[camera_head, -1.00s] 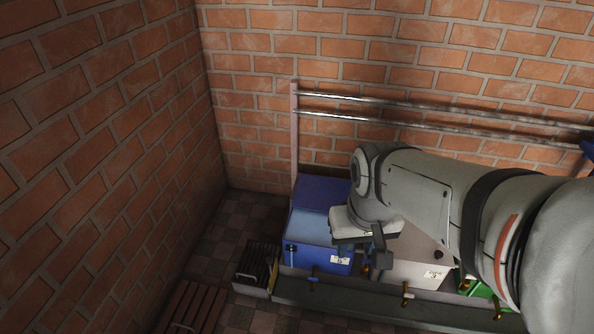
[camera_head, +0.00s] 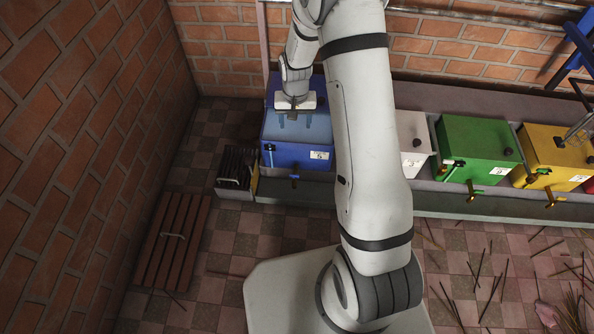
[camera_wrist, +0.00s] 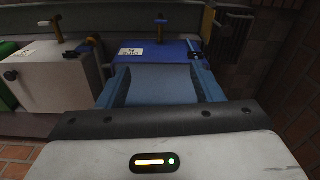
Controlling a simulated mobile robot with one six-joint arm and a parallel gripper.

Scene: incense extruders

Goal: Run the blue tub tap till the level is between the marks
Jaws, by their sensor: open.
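The blue tub (camera_head: 296,153) stands at the left end of the row in the head view; it also shows in the wrist view (camera_wrist: 150,57). Its front bears a white label (camera_head: 319,155) and a dark gauge strip (camera_head: 268,149) at the left edge. Its brass tap (camera_head: 295,179) sticks out low at the front; the tap also shows in the wrist view (camera_wrist: 160,27). The liquid level and marks are too small to read. My gripper (camera_head: 295,124) is open and empty, pointing down above the tub's top; its two fingers are apart in the wrist view (camera_wrist: 160,76).
White (camera_head: 413,140), green (camera_head: 477,150) and yellow (camera_head: 556,157) tubs with taps stand to the right along a grey trough (camera_head: 440,203). A slatted drain box (camera_head: 235,167) is left of the blue tub. A wooden slatted mat (camera_head: 173,240) and scattered sticks (camera_head: 490,285) lie on the tiled floor.

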